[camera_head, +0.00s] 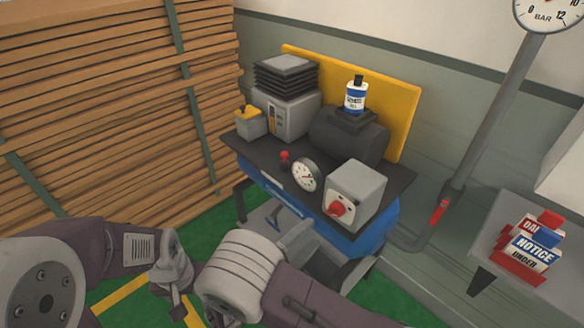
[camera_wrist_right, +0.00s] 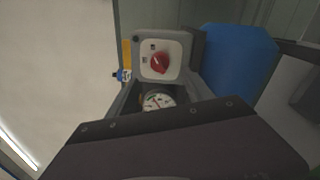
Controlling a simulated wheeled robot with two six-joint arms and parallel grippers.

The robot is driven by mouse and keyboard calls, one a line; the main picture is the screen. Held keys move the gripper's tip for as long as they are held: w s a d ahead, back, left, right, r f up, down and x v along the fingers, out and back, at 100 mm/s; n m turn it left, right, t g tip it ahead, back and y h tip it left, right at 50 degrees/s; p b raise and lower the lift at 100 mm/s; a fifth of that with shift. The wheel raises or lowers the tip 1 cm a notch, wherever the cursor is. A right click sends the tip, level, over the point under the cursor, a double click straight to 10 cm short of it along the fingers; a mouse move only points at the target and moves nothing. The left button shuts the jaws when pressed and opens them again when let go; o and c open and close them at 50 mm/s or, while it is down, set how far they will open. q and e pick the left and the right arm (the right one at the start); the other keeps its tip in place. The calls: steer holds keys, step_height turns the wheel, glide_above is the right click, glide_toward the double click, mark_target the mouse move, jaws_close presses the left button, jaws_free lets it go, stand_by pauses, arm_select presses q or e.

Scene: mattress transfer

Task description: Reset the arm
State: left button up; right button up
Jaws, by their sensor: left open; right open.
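My left gripper (camera_head: 176,300) is low at the left of the head view, over the green floor, apart from the workbench. It points down and looks open and empty. My right gripper (camera_head: 286,232) is in front of the workbench's near side, below the gauge. It is open, and in the right wrist view (camera_wrist_right: 160,92) nothing is held. Past it, that view shows the white gauge (camera_wrist_right: 158,101) and the grey switch box with a red knob (camera_wrist_right: 160,63). My right forearm crosses the bottom of the head view.
The dark-topped blue workbench (camera_head: 399,184) carries the gauge (camera_head: 305,175), switch box (camera_head: 357,191), compressor (camera_head: 345,139) and a bottle (camera_head: 356,96). Stacked boards (camera_head: 110,100) stand at left. A pipe (camera_head: 495,110) and a shelf with signs (camera_head: 532,250) are at right.

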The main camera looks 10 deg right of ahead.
steer(key=d+r+m+g+p, duration=0.1)
steer(key=d+r+m+g, duration=0.1)
steer(key=d+r, duration=0.1)
steer(key=d+r+m+g+h+p, duration=0.1)
steer(key=d+r+m+g, duration=0.1)
steer(key=d, duration=0.3)
steer(key=d+r+m+g+h+p, duration=0.1)
steer(key=d+r+m+g+p, duration=0.1)
steer(key=d+r+m+g, duration=0.1)
steer(key=shift+w+d+r+g, duration=0.25)
steer(key=shift+d+r+g, duration=0.05)
steer(key=shift+d+r, duration=0.25)
steer(key=s+d+f+m+g+y+p, duration=0.1)
steer(key=s+d+m+g+y+p, duration=0.2)
steer(key=s, duration=0.4)
steer(key=s+d+m+g+y+p, duration=0.1)
steer(key=s+d+m+g+y, duration=0.35)
steer(key=s+d+g, duration=0.2)
steer(key=w+a+f+n+t+y, duration=0.1)
steer(key=w+a+f+t+y, duration=0.1)
steer(key=a, duration=0.4)
steer(key=w+a+f+n+t+y, duration=0.2)
steer(key=w+a+f+t+y, duration=0.1)
steer(key=a+y, duration=0.4)
steer(key=shift+f+t, duration=0.7)
steer(key=shift+t, duration=0.05)
